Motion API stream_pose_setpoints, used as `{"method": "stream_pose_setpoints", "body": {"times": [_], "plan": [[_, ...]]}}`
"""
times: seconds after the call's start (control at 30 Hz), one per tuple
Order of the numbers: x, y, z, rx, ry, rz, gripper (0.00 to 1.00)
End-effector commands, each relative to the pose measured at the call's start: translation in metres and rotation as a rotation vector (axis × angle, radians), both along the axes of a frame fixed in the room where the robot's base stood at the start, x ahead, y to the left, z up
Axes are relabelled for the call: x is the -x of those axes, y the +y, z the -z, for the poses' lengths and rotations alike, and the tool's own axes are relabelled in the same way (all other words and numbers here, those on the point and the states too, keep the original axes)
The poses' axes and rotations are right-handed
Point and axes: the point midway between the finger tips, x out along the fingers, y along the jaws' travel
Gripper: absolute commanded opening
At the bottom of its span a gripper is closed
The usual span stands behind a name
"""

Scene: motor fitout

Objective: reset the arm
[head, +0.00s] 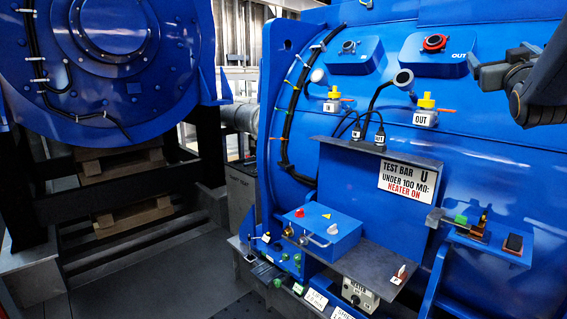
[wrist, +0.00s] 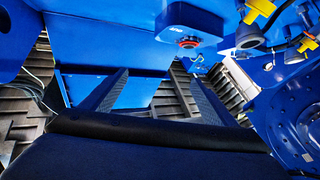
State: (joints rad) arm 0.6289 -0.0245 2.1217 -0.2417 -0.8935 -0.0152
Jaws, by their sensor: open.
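My arm reaches in from the right edge of the head view, dark and held in front of the upper right of the big blue motor housing (head: 470,160). My gripper shows in the wrist view (wrist: 148,88), with its two dark fingers wide apart and nothing between them. In the head view the arm's end is near the right-hand OUT box (head: 440,62), and the fingers are hard to make out there. In the wrist view a blue box with a red-ringed port (wrist: 188,42) is beyond the fingertips; I see no contact.
A shelf plate (head: 375,262) juts from the housing, with a blue test box (head: 320,234) at its left. A sign (head: 408,180) stands above it. Yellow-topped fittings (head: 426,104) and cables stick out. A small bracket (head: 490,243) is at right. Open floor (head: 150,280) lies left.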

Motion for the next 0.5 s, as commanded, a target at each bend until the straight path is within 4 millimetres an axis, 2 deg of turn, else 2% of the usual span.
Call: {"method": "stream_pose_setpoints", "body": {"times": [0.17, 0.33, 0.5], "plan": [[-0.024, 0.025, 0.073, -0.106, 0.148, -0.027, 0.81], [-0.041, 0.070, 0.176, -0.243, 0.373, -0.063, 0.81], [-0.037, 0.125, 0.280, -0.366, 0.622, -0.096, 0.81]]}}
